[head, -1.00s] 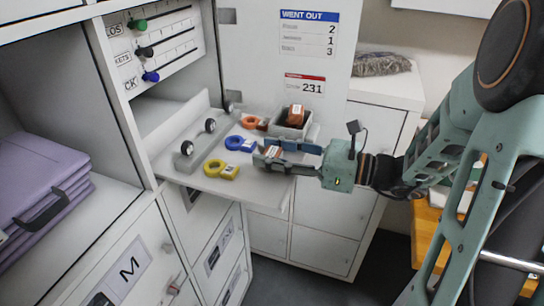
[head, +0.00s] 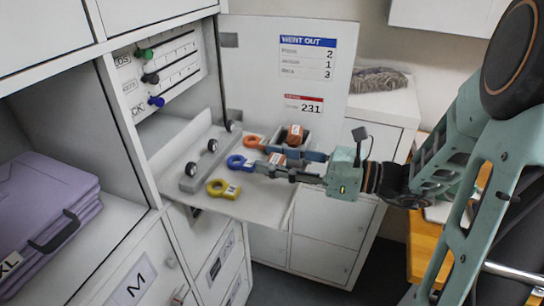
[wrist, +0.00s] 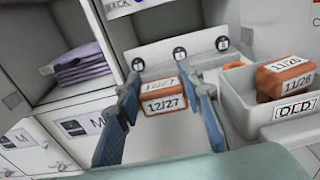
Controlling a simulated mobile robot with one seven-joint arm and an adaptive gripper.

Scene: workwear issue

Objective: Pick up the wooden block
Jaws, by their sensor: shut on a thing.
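The wooden block is an orange-brown block (wrist: 163,97) with a white 12/27 label. In the wrist view it sits between the two blue fingers of my gripper (wrist: 166,100), which are shut on it. In the head view my gripper (head: 277,167) reaches in from the right over the white fold-down shelf, and the block (head: 277,159) shows at its fingertips. It appears raised above the shelf, though the gap under it is hard to see.
A blue ring tag (head: 238,162), a yellow ring tag (head: 220,188) and an orange ring tag (head: 253,142) lie on the shelf (head: 245,205). A grey rail with black-and-white discs (head: 212,146) stands left of them. The open door (head: 300,75) is behind; folded purple clothes (head: 45,200) are left.

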